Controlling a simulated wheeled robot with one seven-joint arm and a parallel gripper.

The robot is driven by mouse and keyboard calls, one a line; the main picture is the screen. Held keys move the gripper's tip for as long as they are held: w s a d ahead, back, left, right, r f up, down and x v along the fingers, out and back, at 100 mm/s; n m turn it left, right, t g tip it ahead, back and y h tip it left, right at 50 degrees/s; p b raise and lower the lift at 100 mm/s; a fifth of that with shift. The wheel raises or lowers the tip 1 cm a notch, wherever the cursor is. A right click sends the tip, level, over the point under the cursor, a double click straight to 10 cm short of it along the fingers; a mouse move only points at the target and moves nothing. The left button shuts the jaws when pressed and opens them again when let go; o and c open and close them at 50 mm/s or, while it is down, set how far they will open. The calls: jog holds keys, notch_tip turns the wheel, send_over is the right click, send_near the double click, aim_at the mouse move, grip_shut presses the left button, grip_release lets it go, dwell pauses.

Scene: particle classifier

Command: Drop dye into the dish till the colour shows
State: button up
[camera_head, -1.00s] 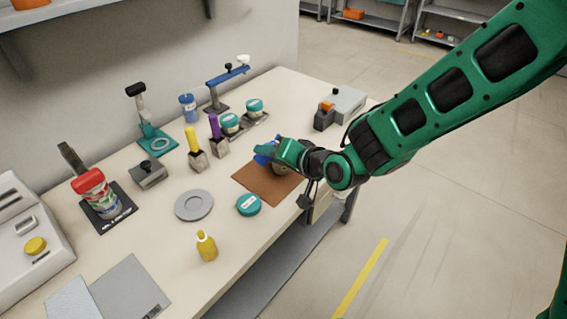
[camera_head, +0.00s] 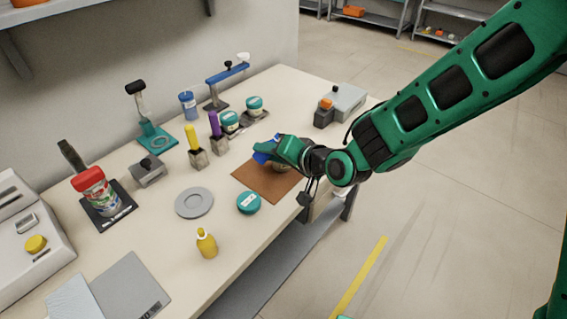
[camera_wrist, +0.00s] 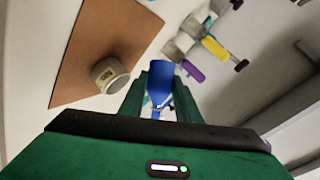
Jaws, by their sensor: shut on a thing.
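My gripper (camera_head: 277,150) is shut on a blue bottle (camera_head: 263,157) above the brown mat, near the table's right front edge. In the wrist view the blue bottle (camera_wrist: 160,85) sits between the two green fingers. An open-looking pale round dish or jar (camera_wrist: 108,73) with a label stands on the brown mat (camera_wrist: 95,30), to the left of the bottle in that view. In the head view my gripper hides most of this dish (camera_head: 281,168). Its contents and their colour cannot be made out. No falling drop is visible.
A teal lid (camera_head: 248,202), a yellow bottle (camera_head: 206,243) and a grey round plate (camera_head: 194,202) stand nearby on the table. Yellow and purple tubes (camera_head: 215,125) stand in holders behind. A grey device (camera_head: 337,106) is at the right rear.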

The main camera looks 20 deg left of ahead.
jog(key=shift+s+a+f+m+g+y+p, duration=0.15)
jog(key=shift+f+m+g+y+p, duration=0.55)
jog(key=shift+p, duration=1.3)
dwell(1.9)
jog(key=shift+f+m+g+y, duration=0.3)
jog(key=shift+f+m+y, duration=0.25)
jog(key=shift+m, duration=0.55)
dwell(3.0)
